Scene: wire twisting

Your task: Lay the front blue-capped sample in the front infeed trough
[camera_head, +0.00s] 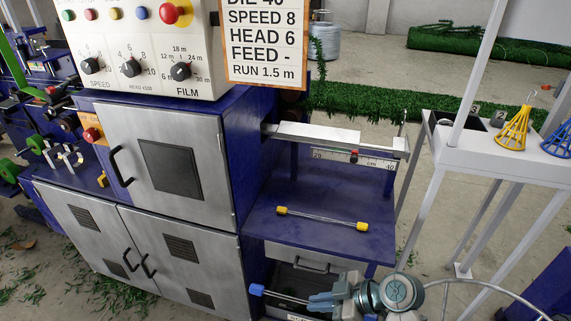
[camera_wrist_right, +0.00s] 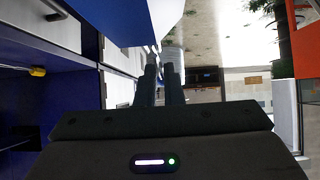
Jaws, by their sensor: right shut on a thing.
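The blue-capped sample (camera_head: 283,296) is a thin rod with a blue cap on its left end. My right gripper (camera_head: 322,302) is shut on it, below and in front of the blue shelf in the head view. Its right end is hidden by the gripper. The gripper's dark fingers (camera_wrist_right: 162,82) lie close together in the right wrist view; I cannot make out the rod between them. A silver rail (camera_head: 310,134) juts right from the blue machine; I cannot tell whether it is an infeed trough. My left gripper is not in view.
A yellow-capped sample (camera_head: 325,219) lies on the blue shelf (camera_head: 300,195), with bare shelf around it. A ruler scale (camera_head: 354,159) hangs under the rail. A white stand (camera_head: 505,160) with yellow and blue cone frames is at right. The machine's grey doors (camera_head: 168,166) are shut.

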